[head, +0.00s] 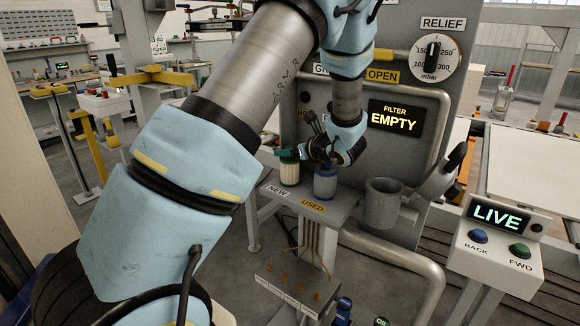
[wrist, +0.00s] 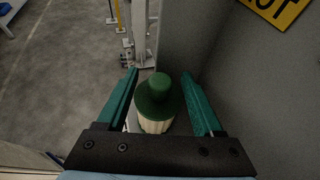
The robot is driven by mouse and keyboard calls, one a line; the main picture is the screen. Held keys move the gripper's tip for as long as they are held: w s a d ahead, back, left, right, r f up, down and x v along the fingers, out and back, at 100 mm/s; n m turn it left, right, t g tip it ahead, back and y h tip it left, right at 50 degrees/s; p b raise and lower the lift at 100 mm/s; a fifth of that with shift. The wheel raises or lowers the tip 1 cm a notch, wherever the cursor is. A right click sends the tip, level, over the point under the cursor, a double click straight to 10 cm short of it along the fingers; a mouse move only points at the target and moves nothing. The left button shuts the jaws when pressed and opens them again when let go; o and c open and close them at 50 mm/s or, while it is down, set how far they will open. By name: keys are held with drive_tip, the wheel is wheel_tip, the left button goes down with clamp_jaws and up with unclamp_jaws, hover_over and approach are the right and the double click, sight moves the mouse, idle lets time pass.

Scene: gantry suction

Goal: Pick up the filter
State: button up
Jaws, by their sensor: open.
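The filter with a cream ribbed body and green cap (head: 289,174) stands upright on the shelf above the NEW label. My gripper (head: 288,153) is at the height of its cap, with the green fingers partly hiding the top. In the wrist view the filter (wrist: 155,105) lies between the two spread fingers of my gripper (wrist: 159,74), with a gap showing on both sides. A second filter with a blue body (head: 325,183) stands on the shelf by the USED label, partly under my wrist.
The grey shelf (head: 335,213) carries NEW and USED labels. A grey cup-shaped housing (head: 382,204) with a lid swung open is to the right. A display (head: 395,119) reads FILTER EMPTY. A LIVE control box (head: 498,247) with BACK and FWD buttons stands at right. Pipes run below the housing.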

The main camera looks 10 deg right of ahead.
clamp_jaws()
idle(0.5)
idle(0.9)
